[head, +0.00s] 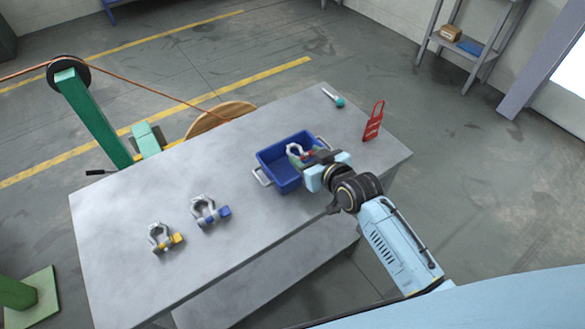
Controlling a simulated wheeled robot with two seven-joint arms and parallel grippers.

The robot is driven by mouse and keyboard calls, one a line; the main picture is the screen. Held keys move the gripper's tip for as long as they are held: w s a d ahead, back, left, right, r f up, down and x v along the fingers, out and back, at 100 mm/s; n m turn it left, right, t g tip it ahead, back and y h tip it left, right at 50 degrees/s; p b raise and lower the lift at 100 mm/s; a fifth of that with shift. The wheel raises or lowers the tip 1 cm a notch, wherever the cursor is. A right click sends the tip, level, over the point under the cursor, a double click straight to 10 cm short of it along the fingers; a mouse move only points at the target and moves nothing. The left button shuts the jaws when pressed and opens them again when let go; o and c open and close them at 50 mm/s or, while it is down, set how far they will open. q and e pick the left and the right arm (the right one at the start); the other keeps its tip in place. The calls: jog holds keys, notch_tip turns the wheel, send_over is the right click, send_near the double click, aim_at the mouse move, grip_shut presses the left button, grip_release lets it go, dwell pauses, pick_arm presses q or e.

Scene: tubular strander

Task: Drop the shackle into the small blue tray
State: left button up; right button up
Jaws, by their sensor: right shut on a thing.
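The small blue tray (283,178) stands on the grey table, with light handles at its two ends. My right gripper (304,158) reaches over the tray's right side from the lower right. It is shut on a grey shackle (294,149), whose bow shows at the fingertips, over the tray. A small red part shows beside the fingers; most of the shackle's pin is hidden by the gripper. I cannot tell whether the shackle touches the tray. My left gripper is not in view.
Two other shackles lie on the table's left part, one with a blue pin end (209,211) and one with a yellow pin end (163,238). A red lockout hasp (373,122) and a teal-tipped tool (335,98) are at the far right. The table (130,205) is otherwise clear.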

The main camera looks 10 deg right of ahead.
jog(key=o, duration=1.2)
jog(key=shift+c, duration=0.2)
jog(key=p+v, duration=0.1)
jog(key=v, duration=1.2)
jog(key=shift+s+r, duration=0.15)
jog(key=shift+s, duration=0.05)
